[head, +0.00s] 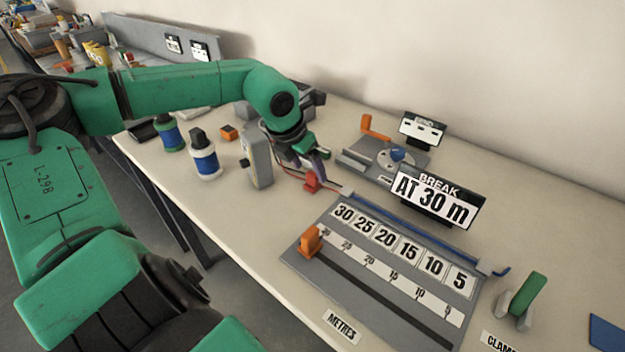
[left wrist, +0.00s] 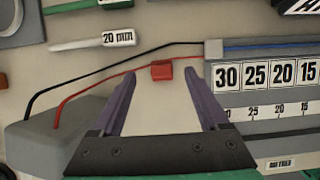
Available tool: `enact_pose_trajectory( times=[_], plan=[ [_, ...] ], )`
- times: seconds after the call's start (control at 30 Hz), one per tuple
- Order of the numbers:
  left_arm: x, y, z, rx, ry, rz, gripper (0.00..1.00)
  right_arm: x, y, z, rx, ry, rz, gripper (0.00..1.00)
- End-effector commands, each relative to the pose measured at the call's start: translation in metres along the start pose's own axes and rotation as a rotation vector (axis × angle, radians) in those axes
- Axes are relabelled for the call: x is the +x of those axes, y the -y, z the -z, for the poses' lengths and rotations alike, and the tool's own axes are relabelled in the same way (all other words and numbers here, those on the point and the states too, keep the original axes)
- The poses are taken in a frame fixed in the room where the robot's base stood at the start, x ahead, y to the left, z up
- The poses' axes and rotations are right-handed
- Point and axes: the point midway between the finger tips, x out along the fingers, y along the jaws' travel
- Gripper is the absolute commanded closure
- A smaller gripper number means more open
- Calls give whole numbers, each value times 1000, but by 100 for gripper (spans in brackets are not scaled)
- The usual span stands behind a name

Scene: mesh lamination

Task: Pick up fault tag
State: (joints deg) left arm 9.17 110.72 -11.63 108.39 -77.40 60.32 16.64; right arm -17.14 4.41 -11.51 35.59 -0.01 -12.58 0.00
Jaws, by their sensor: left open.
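A small red block, which looks like the fault tag (head: 312,182), sits by the red wire left of the scale board. In the left wrist view the red tag (left wrist: 162,70) lies between the fingertip lines, a little beyond the tips. My left gripper (head: 318,155) is open and empty, just above and behind the tag in the head view. Its two dark fingers (left wrist: 172,78) are spread wide in the left wrist view. They do not visibly touch the tag; their exact height above it is unclear. My right gripper is not in view.
The grey scale board (head: 375,318) with number cards lies to the right, bearing an orange block (head: 310,242). A grey box (head: 257,160) stands left of the gripper. A "BREAK AT 30 m" sign (head: 433,200) and a dial fixture (head: 360,160) stand behind. The front-left table is clear.

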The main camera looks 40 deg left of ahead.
Motion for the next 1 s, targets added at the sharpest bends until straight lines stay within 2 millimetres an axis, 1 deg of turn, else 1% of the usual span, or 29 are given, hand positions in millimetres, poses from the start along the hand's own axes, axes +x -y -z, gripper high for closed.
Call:
enact_pose_trajectory(
  times=[0.03, 0.1, 0.2, 0.3, 0.5, 0.53, 0.57, 0.6, 0.67, 0.7, 0.73, 1.0],
  plan=[
    [7, 1, 2, 0, -6, 3, 22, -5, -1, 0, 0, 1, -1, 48],
    [20, 2, 3, 1, -7, 2, 22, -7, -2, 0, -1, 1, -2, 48],
    [35, 2, 4, -1, -6, 0, 22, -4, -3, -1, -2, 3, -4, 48],
    [42, 2, 3, 0, -2, 0, 22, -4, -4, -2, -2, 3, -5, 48],
    [43, 2, 2, 0, 0, 1, 22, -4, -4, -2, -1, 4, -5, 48],
    [43, 2, 2, 0, 0, 1, 26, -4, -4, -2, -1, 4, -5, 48],
    [43, 2, 2, 0, 0, 1, 38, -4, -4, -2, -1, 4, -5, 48],
    [43, 2, 2, 0, 0, 1, 53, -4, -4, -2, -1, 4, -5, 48],
    [43, 2, 2, 0, 0, 1, 76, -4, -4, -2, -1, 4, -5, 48],
    [43, 2, 2, 0, 0, 1, 91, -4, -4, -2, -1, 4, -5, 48],
    [43, 2, 2, 0, 0, 1, 100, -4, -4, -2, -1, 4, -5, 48],
    [42, 2, 2, 0, 0, 0, 100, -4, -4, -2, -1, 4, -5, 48]
  ],
)
